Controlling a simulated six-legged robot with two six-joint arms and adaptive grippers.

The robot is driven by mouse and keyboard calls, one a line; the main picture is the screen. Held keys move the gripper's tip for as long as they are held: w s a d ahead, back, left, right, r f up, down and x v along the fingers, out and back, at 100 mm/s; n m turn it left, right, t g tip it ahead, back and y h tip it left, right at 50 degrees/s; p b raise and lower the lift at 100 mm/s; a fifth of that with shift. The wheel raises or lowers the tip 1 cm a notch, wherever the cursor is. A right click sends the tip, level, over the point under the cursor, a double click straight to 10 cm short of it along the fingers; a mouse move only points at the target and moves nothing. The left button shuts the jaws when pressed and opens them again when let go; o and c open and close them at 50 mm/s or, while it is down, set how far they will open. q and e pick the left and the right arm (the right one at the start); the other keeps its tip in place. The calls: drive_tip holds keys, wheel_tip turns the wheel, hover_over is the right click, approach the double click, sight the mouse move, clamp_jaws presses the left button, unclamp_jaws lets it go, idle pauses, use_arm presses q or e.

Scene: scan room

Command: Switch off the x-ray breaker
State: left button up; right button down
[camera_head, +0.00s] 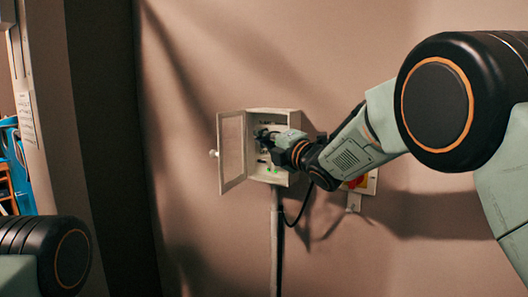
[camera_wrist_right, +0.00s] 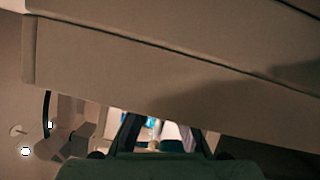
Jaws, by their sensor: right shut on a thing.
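The breaker box (camera_head: 294,119) is a small pale cabinet on the wall, in the middle of the head view. Its door (camera_head: 233,150) stands open to the left, with a round knob (camera_head: 213,153). My right gripper (camera_head: 263,137) reaches into the box from the right. It is shut on the breaker switch, which its fingers and body mostly hide; the switch's position cannot be told. A small green light shows low inside the box (camera_head: 273,170). In the right wrist view the fingers (camera_wrist_right: 163,140) show at the bottom, under a large pale surface. My left gripper is out of view.
A red and yellow control (camera_head: 360,183) sits on the wall right of the box, partly behind my right arm. A pipe (camera_head: 275,240) and a dark cable run below the box. Blue furniture (camera_head: 14,165) stands at the far left. The wall left of the door is clear.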

drive_tip(key=shift+a+f+n+b, duration=0.15)
drive_tip(key=shift+f+n+b, duration=0.4)
drive_tip(key=shift+b, duration=0.35)
drive_tip(key=shift+r, duration=0.1)
drive_tip(key=c, duration=1.5)
unclamp_jaws()
drive_tip(key=shift+r, duration=0.2)
drive_tip(key=shift+o, duration=0.2)
drive_tip(key=v, duration=1.2)
drive_tip(key=shift+f, duration=0.2)
